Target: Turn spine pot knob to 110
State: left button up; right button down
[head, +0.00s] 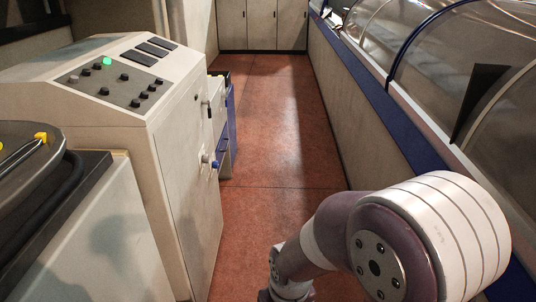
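A beige control console (150,110) stands at the left. Its sloped top panel (115,85) carries several small black knobs or buttons and a lit green button (107,61). Dark rectangular displays (147,48) sit towards the panel's far side. No label is readable, so I cannot tell which control is the spine pot knob or what value it shows. My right arm (420,240) comes in from the lower right and bends down towards the bottom edge. Neither of my grippers shows in this view.
A round-topped machine with yellow parts (41,137) stands at the near left. A blue bin (230,120) and pale and blue knobs (214,164) are on the console's right side. A glazed, blue-railed enclosure (390,110) runs along the right. The red floor (285,130) between is clear.

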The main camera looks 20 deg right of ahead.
aim_at(205, 159)
jog(key=i+l+z, duration=0.1)
jog(key=z, duration=0.25)
jog(key=i+l+u, duration=0.1)
jog(key=u, duration=0.25)
jog(key=i+l+u, duration=0.1)
jog(key=u, duration=0.25)
jog(key=i+l+u, duration=0.1)
jog(key=l, duration=0.25)
jog(key=i+l+u, duration=0.1)
jog(key=i+l, duration=0.15)
jog(key=l, duration=0.15)
jog(key=i+l+u, duration=0.1)
jog(key=l, duration=0.25)
jog(key=i+l+u, duration=0.1)
jog(key=l, duration=0.3)
jog(key=i+l, duration=0.15)
jog(key=l, duration=0.25)
jog(key=i+l+u, duration=0.15)
jog(key=l, duration=0.25)
jog(key=i+l+u, duration=0.1)
jog(key=l, duration=0.3)
jog(key=i+l, duration=0.1)
jog(key=l, duration=0.4)
jog(key=i+l, duration=0.1)
jog(key=l, duration=0.35)
jog(key=i+l, duration=0.1)
jog(key=l, duration=0.4)
jog(key=i+l, duration=0.1)
jog(key=l, duration=0.4)
